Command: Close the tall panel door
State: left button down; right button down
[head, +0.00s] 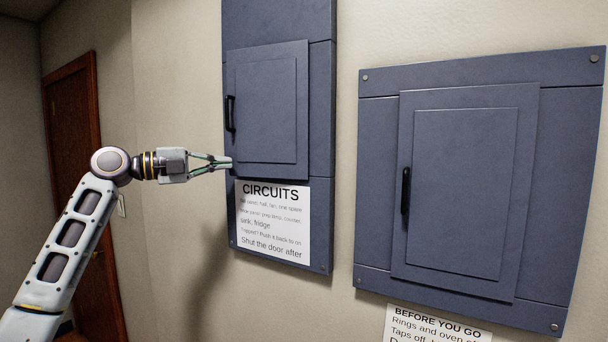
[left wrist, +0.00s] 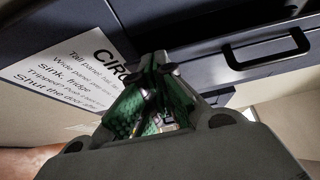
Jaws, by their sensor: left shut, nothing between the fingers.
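The tall panel (head: 279,25) is a blue-grey metal box on the wall. In the left wrist view the gripper (left wrist: 150,75) points at the panel, with the handle (left wrist: 268,48) at upper right and the CIRCUITS sign (left wrist: 75,65) at left. My right gripper is not in view.
A wide blue-grey panel (head: 375,200) with its own closed-looking door (head: 465,190) and black handle (head: 405,190) is on the wall at right. A BEFORE YOU GO sign (head: 435,325) hangs below it. A brown wooden door (head: 75,150) stands at far left. Bare wall separates the panels.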

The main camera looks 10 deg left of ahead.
pick_arm(q)
jog(key=shift+w+d+p, duration=0.15)
jog(key=shift+w+p, duration=0.15)
jog(key=shift+w, duration=0.75)
jog(key=shift+w+d+p, duration=0.15)
jog(key=shift+w+p, duration=0.1)
jog(key=shift+w, duration=0.75)
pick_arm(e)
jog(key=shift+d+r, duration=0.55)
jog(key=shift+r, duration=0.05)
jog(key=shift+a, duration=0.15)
